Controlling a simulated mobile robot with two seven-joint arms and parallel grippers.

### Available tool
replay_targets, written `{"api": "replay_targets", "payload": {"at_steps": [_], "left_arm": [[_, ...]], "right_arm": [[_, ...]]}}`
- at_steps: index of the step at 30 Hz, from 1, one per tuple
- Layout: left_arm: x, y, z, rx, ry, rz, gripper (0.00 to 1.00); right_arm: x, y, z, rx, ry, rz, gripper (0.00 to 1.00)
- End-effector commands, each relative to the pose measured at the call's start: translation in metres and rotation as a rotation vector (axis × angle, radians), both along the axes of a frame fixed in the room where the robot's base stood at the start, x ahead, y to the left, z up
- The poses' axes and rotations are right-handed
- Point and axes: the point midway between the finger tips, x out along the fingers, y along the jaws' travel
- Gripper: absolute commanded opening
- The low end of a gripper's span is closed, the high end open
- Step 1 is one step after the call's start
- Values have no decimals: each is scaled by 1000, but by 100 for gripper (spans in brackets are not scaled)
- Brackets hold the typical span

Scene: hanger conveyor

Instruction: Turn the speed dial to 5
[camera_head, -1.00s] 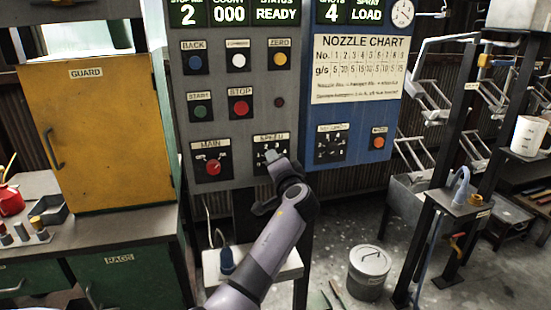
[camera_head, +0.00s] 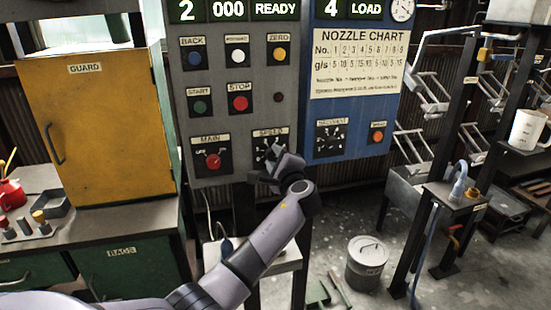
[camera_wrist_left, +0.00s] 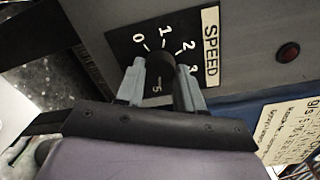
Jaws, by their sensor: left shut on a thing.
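The speed dial is a black knob (camera_wrist_left: 158,72) on a black plate labelled SPEED (camera_wrist_left: 211,47), with white numbers 0, 1, 2 and 3 visible around it in the left wrist view. My left gripper (camera_wrist_left: 160,85) is shut on the knob, one finger on each side. In the head view the speed plate (camera_head: 269,141) is partly covered by my left gripper (camera_head: 277,165). Where the knob's pointer stands cannot be told. My right gripper is not in view.
The red main switch (camera_head: 213,161) is left of the speed plate, with the red stop button (camera_head: 239,103) above. A second dial plate (camera_head: 331,138) is on the blue panel to the right. A lidded can (camera_head: 367,262) stands on the floor.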

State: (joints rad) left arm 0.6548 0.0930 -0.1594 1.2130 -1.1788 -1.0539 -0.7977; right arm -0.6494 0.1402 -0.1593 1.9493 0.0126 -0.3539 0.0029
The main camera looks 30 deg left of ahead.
Motion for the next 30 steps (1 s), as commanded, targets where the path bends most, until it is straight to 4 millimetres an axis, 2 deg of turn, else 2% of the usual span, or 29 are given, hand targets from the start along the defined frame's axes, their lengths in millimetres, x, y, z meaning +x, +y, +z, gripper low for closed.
{"api": "replay_targets", "payload": {"at_steps": [10,26,27,29,30], "left_arm": [[1,0,2,90,99,-2,6],[1,0,2,105,116,-2,6],[1,0,2,104,116,-2,47],[1,0,2,104,116,-2,63],[1,0,2,103,116,-1,63]], "right_arm": [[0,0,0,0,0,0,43],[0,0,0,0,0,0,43],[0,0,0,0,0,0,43],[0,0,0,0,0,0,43],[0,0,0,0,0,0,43]]}}
